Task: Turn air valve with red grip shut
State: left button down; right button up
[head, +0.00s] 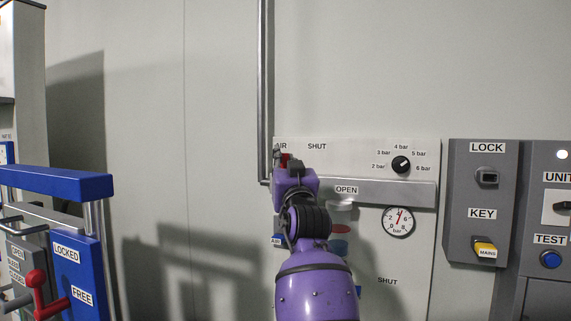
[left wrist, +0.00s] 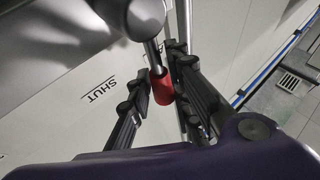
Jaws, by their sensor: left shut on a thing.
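The red grip (left wrist: 160,88) of the air valve shows in the left wrist view at the end of a metal lever, which runs up to a rounded grey hub (left wrist: 146,14). My left gripper (left wrist: 162,92) has one finger on each side of the grip and is shut on it. A SHUT label (left wrist: 101,89) lies on the panel to the left. In the head view my left gripper (head: 288,164) is at the panel's upper left corner, and only a bit of red (head: 285,160) shows there. My arm hides most of the valve. My right gripper is not in view.
The pale panel (head: 420,165) carries a pressure knob (head: 401,165), a gauge (head: 398,221) and a grey ledge (head: 400,192) labelled OPEN. A lock-and-key panel (head: 466,190) stands at right. A blue frame (head: 55,182) with a red lever (head: 40,290) stands at left.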

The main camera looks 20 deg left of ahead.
pick_arm(q)
jog(key=shift+f, duration=0.2)
jog(key=c, duration=1.7)
grip_release()
jog(key=shift+w, duration=0.1)
jog(key=shift+o, duration=0.2)
jog(key=shift+r, duration=0.1)
jog(key=v, duration=1.2)
jog(key=shift+d, duration=0.1)
